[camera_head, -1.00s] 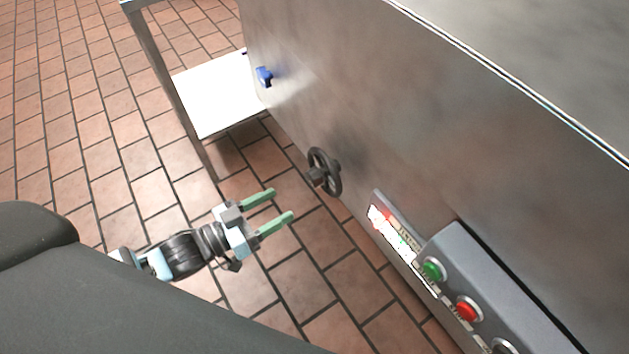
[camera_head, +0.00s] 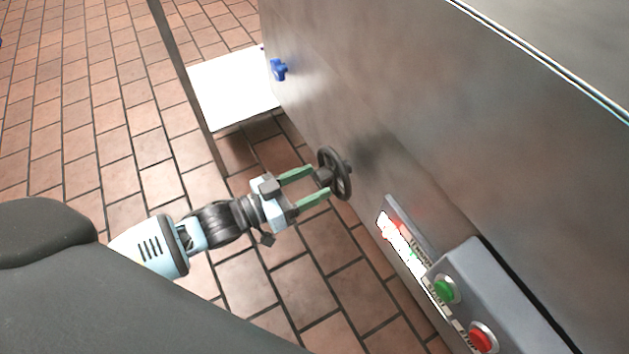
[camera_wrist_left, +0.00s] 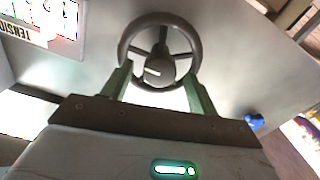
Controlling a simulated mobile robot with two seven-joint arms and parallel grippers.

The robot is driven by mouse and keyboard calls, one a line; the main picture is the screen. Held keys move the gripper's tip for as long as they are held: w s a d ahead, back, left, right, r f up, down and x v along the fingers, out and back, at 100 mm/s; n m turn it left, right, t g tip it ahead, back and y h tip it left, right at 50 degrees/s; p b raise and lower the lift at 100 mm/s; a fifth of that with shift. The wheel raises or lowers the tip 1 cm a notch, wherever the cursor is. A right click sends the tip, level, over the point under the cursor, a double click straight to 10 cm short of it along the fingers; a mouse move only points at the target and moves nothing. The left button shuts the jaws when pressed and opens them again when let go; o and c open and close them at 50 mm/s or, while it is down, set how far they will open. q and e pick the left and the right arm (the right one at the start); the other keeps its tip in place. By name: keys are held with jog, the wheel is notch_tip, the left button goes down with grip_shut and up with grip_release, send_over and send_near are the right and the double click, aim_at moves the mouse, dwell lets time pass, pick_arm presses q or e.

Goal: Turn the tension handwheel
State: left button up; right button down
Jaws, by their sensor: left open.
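The tension handwheel (camera_head: 343,174) is a dark spoked wheel with a central hub on the side of the steel machine. It also shows in the left wrist view (camera_wrist_left: 159,20), straight ahead of the fingers. My left gripper (camera_head: 312,184) is open, its two green fingers pointing at the wheel. In the head view the fingertips are at the near side of the wheel, one on each side of its hub. In the left wrist view the fingers (camera_wrist_left: 158,90) overlap the lower rim; whether they touch it I cannot tell. My right gripper is not in view.
The steel machine wall (camera_head: 420,110) fills the right side. A control box with a green button (camera_head: 445,289) and a red button (camera_head: 482,337) juts out at lower right, beside a lit label panel (camera_head: 402,240). A blue knob (camera_head: 279,69) and white shelf (camera_head: 232,88) lie farther back.

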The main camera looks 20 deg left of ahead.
pick_arm(q)
jog(key=shift+w+d, duration=0.4)
jog(key=shift+w, duration=0.05)
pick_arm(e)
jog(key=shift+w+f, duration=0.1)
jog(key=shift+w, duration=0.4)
pick_arm(q)
jog(key=c, duration=1)
jog(key=shift+m, duration=0.3)
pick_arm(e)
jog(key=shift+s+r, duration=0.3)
